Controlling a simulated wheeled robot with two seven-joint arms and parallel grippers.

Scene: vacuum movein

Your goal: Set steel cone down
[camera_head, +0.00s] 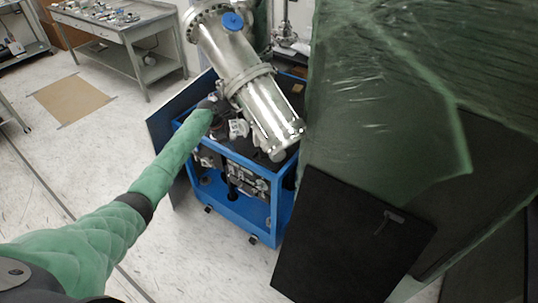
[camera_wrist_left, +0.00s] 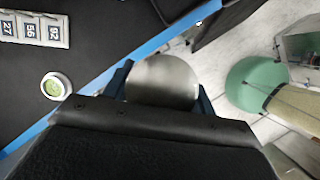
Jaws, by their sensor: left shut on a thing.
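The steel cone (camera_wrist_left: 163,80) shows in the left wrist view as a rounded, shiny grey piece between the dark blue fingers of my left gripper (camera_wrist_left: 163,92). The gripper is shut on it, over the edge of a black surface with a blue rim. In the head view my left gripper (camera_head: 214,104) is at the near left part of the top of a blue cart (camera_head: 240,205), close to a large tilted steel vessel. The cone cannot be made out clearly there. Whether it touches the surface I cannot tell. My right gripper is not in view.
The steel vessel (camera_head: 245,72) leans over the cart. White numbered tags (camera_wrist_left: 35,28) and a small round dish (camera_wrist_left: 55,86) sit on the black surface. Green sheeting (camera_head: 400,90) and a black panel (camera_head: 350,240) block the right. Open floor lies left.

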